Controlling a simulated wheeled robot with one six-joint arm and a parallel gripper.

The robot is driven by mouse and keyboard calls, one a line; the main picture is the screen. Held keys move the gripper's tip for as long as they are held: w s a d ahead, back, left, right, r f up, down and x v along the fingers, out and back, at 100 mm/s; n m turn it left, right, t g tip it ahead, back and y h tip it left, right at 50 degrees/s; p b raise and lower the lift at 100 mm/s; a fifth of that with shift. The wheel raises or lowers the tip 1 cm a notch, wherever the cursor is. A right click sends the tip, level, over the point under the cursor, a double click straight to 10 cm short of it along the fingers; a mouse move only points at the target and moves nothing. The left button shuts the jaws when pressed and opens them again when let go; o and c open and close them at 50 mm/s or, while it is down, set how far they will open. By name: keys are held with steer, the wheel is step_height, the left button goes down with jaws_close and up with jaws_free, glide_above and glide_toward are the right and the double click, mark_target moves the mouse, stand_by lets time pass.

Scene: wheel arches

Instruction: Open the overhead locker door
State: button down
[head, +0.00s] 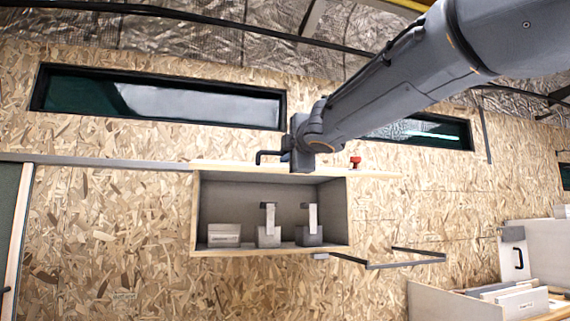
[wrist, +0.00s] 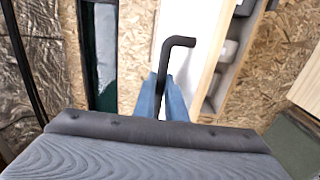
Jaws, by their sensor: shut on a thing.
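The overhead locker (head: 193,215) is a wooden box on the chipboard wall, and its front is open to view. Its door (head: 225,165) is swung up and shows nearly edge-on along the top of the box; in the wrist view its pale face (wrist: 190,50) lies beside the box. A black bent handle (head: 268,154) stands out from the door. My gripper (head: 300,158) is at the handle, above the box's top edge. In the wrist view my gripper's blue fingers (wrist: 161,98) are shut around the handle's lower part, and the handle's bent end (wrist: 180,41) sticks out past them.
Grey boxes (head: 224,235) stand inside the locker. A small red object (head: 355,162) shows by the door's right part. Dark windows (head: 160,95) lie above. A grey bracket (head: 405,256) juts out at lower right, near a white-panelled unit (head: 480,290). The wall at lower left is clear.

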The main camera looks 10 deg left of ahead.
mark_target(286, 169)
steer(key=shift+t+y, duration=0.4)
steer(key=shift+t, duration=0.3)
steer(key=shift+w+a+f+b, duration=0.15)
steer(key=shift+f+b, duration=0.9)
steer(key=shift+b, duration=2.15)
steer(key=shift+w+f+b, duration=0.15)
steer(key=shift+f+b, duration=0.85)
steer(key=shift+b, duration=2.15)
steer(key=shift+f+b, duration=0.1)
steer(key=shift+b, duration=0.3)
steer(key=c, duration=2.1)
jaws_free()
steer(key=shift+s, duration=0.1)
